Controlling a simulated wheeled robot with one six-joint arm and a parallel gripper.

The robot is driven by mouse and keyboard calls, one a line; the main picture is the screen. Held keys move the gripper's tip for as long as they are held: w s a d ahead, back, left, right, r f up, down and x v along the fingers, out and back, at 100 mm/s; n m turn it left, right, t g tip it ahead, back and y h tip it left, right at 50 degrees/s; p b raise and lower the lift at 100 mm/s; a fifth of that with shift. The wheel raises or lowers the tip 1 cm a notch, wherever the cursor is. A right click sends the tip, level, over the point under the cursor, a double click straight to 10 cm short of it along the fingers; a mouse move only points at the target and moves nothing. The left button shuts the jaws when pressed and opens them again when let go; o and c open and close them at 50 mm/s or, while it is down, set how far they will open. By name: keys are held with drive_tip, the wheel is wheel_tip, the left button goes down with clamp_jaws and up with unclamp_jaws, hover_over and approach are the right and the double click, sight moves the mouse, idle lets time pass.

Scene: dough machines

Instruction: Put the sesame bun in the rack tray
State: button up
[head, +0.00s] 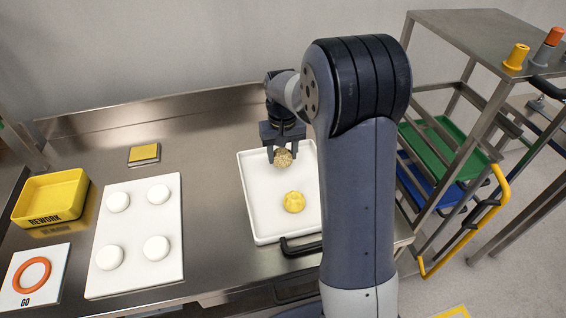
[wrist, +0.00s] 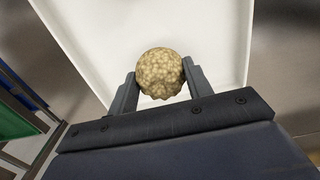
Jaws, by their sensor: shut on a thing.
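The sesame bun (head: 283,158) is a round, tan, speckled ball. My gripper (head: 284,150) is shut on it above the far part of a white tray on the steel table. In the wrist view the bun (wrist: 160,72) sits between both fingers of my gripper (wrist: 161,82), with the white tray (wrist: 95,25) behind it. I cannot tell how high the bun is above the tray. The rack at the right holds a green tray (head: 440,150) and a blue tray (head: 425,180) on its levels. My arm hides part of the rack and the white tray's right side.
A yellow bun (head: 294,202) lies in the white tray (head: 262,232), which has a dark front handle (head: 301,246). At left are a white board (head: 133,225) with several white dough rounds, a yellow REWORK bin (head: 50,198) and an orange ring (head: 31,274). Yellow and orange-grey objects stand on the rack top.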

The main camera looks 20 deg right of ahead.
sight(283, 162)
drive_tip(key=shift+f, duration=1.75)
drive_tip(key=shift+f, duration=0.15)
drive_tip(key=o, duration=1)
wheel_tip(283, 162, up, 12)
drive_tip(key=shift+r, duration=0.2)
